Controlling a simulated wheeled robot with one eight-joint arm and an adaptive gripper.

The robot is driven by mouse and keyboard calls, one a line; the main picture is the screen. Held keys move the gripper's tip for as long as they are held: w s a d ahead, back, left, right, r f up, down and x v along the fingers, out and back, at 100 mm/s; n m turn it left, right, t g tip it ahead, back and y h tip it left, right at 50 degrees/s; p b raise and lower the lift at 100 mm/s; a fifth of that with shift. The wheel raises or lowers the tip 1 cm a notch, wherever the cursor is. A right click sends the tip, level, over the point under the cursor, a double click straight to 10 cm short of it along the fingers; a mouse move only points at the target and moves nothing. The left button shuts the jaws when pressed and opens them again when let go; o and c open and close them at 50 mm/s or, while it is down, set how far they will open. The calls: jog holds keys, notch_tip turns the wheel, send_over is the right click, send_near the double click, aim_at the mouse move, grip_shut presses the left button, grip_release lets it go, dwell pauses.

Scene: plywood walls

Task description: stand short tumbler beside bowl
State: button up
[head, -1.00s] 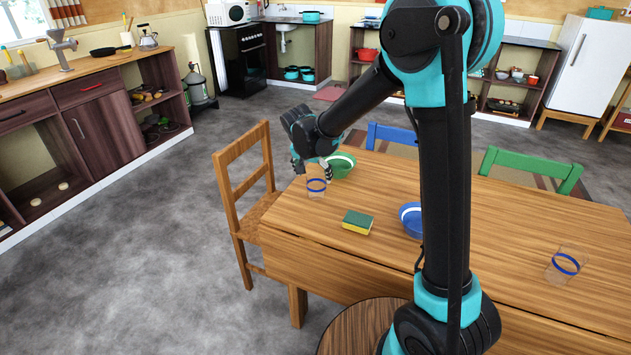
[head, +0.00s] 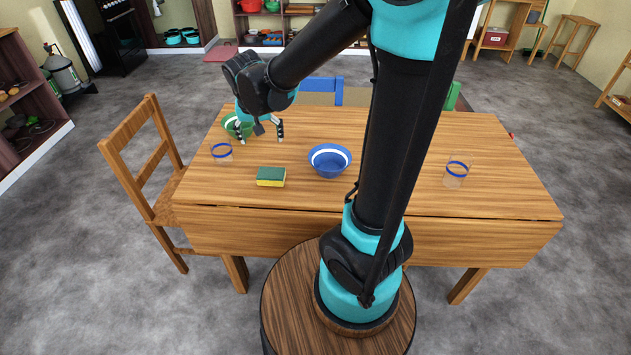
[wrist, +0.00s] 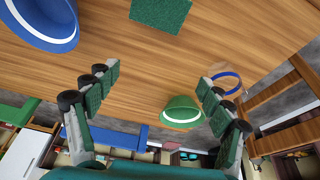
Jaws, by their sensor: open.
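A clear tumbler with a blue band (head: 222,153) stands at the table's left end; it also shows in the wrist view (wrist: 227,82), partly behind a finger. Another blue-banded clear tumbler (head: 456,174) stands at the right and looks taller. A green bowl with a white band (head: 232,127) is just behind the left tumbler, and shows in the wrist view (wrist: 182,112). A blue bowl (head: 330,162) sits mid-table, partly in the wrist view (wrist: 45,25). My gripper (head: 261,134) is open and empty above the table, right of the green bowl (wrist: 158,84).
A green and yellow sponge (head: 271,177) lies between the left tumbler and the blue bowl. A wooden chair (head: 145,165) stands at the table's left end. Blue (head: 322,90) and green chairs are behind. The table's front strip is clear.

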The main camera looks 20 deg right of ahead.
jog(key=s+d+f, duration=0.2)
jog(key=s+d, duration=0.2)
jog(key=s, duration=0.1)
jog(key=s+d+f+n, duration=0.1)
jog(key=s+d+f, duration=0.2)
jog(key=s, duration=0.3)
jog(key=s+d+f+n+y, duration=0.1)
jog(key=s+d+f, duration=0.1)
jog(key=s+d, duration=0.3)
jog(key=shift+s+d+f+t, duration=0.25)
jog(key=shift+s+d+t, duration=0.05)
jog(key=shift+d, duration=0.15)
